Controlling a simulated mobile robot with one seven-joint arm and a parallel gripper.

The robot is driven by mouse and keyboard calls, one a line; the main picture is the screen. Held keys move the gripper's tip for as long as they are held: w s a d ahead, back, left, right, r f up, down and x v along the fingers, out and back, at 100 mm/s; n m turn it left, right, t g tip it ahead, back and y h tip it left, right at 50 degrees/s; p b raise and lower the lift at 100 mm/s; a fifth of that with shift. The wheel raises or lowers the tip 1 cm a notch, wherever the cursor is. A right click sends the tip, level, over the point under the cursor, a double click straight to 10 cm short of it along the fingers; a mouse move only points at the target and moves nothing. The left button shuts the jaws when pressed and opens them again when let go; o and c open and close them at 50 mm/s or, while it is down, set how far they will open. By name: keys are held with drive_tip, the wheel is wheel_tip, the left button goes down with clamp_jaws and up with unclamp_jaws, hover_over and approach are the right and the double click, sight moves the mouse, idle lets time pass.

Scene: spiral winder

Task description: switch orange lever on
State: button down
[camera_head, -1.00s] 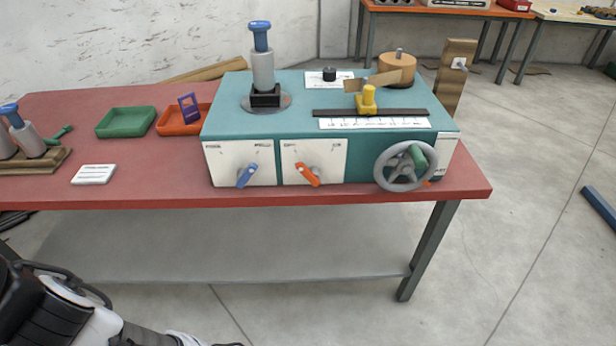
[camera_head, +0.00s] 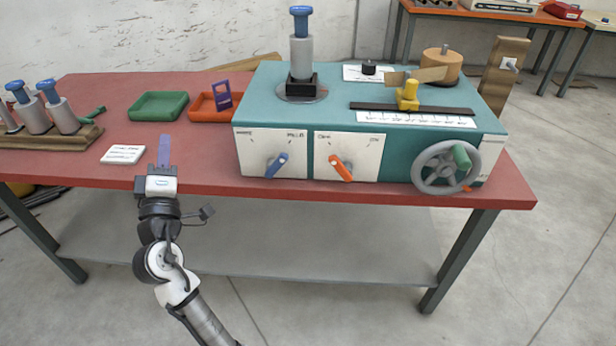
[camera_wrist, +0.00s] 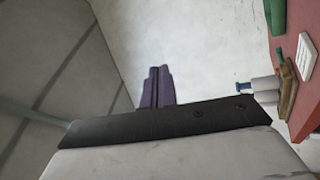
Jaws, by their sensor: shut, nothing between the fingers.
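The orange lever (camera_head: 341,168) sits on the right white panel (camera_head: 365,150) of the teal machine's front face. Its handle slants, with the lower end to the right. A blue lever (camera_head: 277,165) is on the left panel and slants the other way. My gripper (camera_head: 164,140) is at the table's front edge, left of the machine and well apart from the orange lever. Its purple fingers are together and empty. They also show in the wrist view (camera_wrist: 157,76), where neither lever is in sight.
The teal machine (camera_head: 335,98) carries a grey handwheel (camera_head: 421,172) at the right of its front. A green tray (camera_head: 158,107), an orange tray (camera_head: 205,110) and a white card (camera_head: 123,155) lie on the red table. Bottles in a wooden rack (camera_head: 55,143) stand at the left.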

sight(341, 169)
drive_tip(key=w+d+f+g+h+b, duration=0.1)
drive_tip(key=d+f+g+h, duration=0.4)
drive_tip(key=d+f+h, duration=1.3)
drive_tip(key=shift+w+d+f+m+h+b, duration=0.3)
drive_tip(key=shift+d+h+b, duration=0.3)
drive_tip(key=shift+d, duration=0.4)
drive_tip(key=p+x, duration=0.1)
drive_tip(key=x, duration=0.3)
drive_tip(key=s+d+p+x, duration=0.1)
drive_tip(key=p+x, duration=0.1)
drive_tip(key=x, duration=0.2)
drive_tip(key=s+r+p+x, duration=0.1)
drive_tip(key=x, duration=0.3)
drive_tip(key=shift+w+d+r+p, duration=0.15)
drive_tip(key=shift+w+d+p, duration=0.15)
drive_tip(key=shift+d, duration=0.3)
drive_tip(key=shift+w+g, duration=0.1)
drive_tip(key=shift+g, duration=0.2)
drive_tip(key=shift+r+m, duration=0.15)
drive_tip(key=shift+m, duration=0.15)
